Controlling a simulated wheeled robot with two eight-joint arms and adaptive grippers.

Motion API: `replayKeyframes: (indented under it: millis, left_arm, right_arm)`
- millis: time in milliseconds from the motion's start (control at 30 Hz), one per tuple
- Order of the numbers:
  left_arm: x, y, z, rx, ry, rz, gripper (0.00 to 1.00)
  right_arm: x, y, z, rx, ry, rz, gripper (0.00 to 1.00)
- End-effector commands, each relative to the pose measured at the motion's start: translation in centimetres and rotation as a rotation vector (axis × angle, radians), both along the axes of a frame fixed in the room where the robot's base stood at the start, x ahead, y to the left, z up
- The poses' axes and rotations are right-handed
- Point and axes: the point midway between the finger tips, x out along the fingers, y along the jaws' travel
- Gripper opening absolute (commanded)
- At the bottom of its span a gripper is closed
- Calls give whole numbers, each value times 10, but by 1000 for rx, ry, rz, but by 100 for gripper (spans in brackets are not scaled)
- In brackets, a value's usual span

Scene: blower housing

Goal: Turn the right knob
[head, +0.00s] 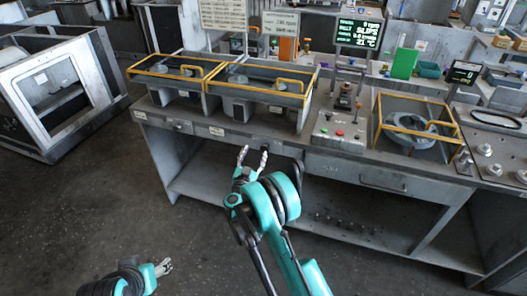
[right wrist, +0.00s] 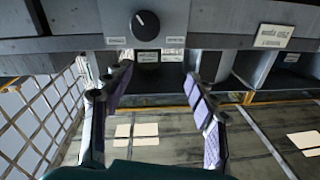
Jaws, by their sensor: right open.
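In the right wrist view a round black knob (right wrist: 146,24) with a white pointer line sits on a grey panel, between two small labels. The pointer is tilted to the upper left. My right gripper (right wrist: 158,74) is open and empty, its two fingers spread below the knob in the picture and apart from it. In the head view the right gripper (head: 254,158) is in front of the bench's front edge. A small dark knob shape (head: 293,152) shows on that edge, right of the fingers. My left gripper (head: 163,267) is low at the lower left, away from the bench.
The grey workbench (head: 330,163) carries yellow-framed housings (head: 265,80), a panel with coloured buttons (head: 340,130) and another yellow-framed unit (head: 415,122). Below is an open shelf. A grey frame cabinet (head: 55,90) stands at the left. The floor before the bench is clear.

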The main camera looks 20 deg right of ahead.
Motion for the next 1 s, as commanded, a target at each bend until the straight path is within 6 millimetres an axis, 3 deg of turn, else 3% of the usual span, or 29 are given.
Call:
replayKeyframes:
  millis: [100, 200, 700, 1000]
  left_arm:
    - [0, 0, 2, 0, 0, 0, 57]
    - [0, 0, 1, 0, 0, 0, 57]
    - [0, 0, -19, 0, 0, 0, 57]
    - [0, 0, -19, 0, 0, 0, 57]
  right_arm:
    - [-7, -7, -34, 13, 35, -57, 57]
    - [-8, -11, -46, 19, 49, -79, 57]
    - [48, -50, -48, 19, 50, -81, 57]
    - [54, -54, -46, 19, 50, -80, 57]
